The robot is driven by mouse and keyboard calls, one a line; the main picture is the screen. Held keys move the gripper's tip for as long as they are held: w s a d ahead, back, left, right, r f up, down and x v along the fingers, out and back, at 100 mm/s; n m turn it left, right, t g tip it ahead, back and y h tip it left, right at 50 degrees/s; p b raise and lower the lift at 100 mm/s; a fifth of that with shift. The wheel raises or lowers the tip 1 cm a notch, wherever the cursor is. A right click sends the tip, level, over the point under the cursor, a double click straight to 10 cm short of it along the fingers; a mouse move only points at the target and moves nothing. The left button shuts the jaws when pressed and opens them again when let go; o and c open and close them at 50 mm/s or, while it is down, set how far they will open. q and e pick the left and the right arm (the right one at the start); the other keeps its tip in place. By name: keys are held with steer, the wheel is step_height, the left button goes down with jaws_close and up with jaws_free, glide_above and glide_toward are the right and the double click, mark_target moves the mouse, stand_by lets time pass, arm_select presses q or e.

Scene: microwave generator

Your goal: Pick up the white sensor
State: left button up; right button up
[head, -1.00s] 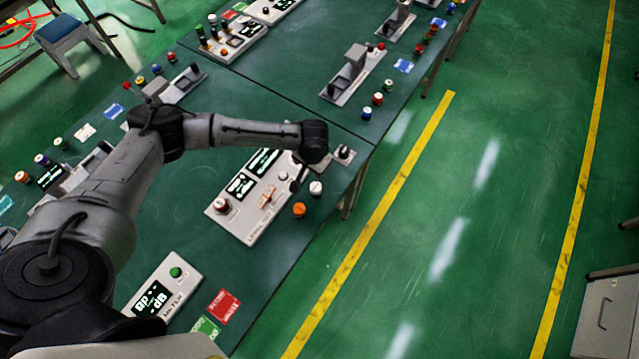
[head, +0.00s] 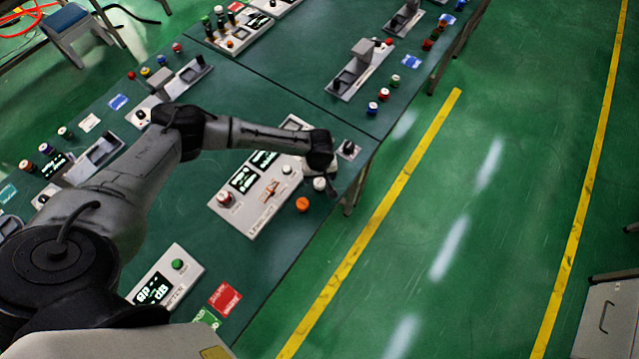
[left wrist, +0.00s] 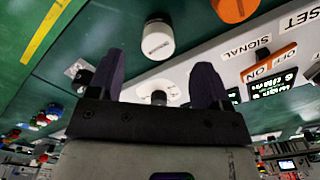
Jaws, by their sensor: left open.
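The white sensor (head: 319,183) is a small white cylinder near the table's right edge, beside the orange one. In the left wrist view the white sensor (left wrist: 157,38) stands just beyond my fingertips, between their lines and apart from both. My left gripper (left wrist: 155,66) is open and empty. In the head view my left gripper (head: 329,180) is mostly hidden under the dark wrist, close beside the white sensor. My right gripper is in neither view.
An orange cylinder (head: 302,205) stands near the white sensor. A white signal panel (head: 258,220) with displays and switches lies to the left. A small plate with a dark knob (head: 348,149) sits behind the wrist. The table edge and open floor are to the right.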

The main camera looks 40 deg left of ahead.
mark_target(320, 182)
arm_select(q)
steer(key=shift+w+a+f+b, duration=0.1)
steer(key=shift+f+b, duration=0.1)
steer(key=shift+f, duration=1.5)
steer(key=shift+w+a+f+b, duration=0.1)
steer(key=shift+f+b, duration=0.05)
steer(key=shift+f, duration=1.5)
steer(key=c, duration=1)
steer(key=shift+c, duration=0.3)
steer(key=shift+d+r, duration=0.1)
steer(key=shift+r, duration=0.05)
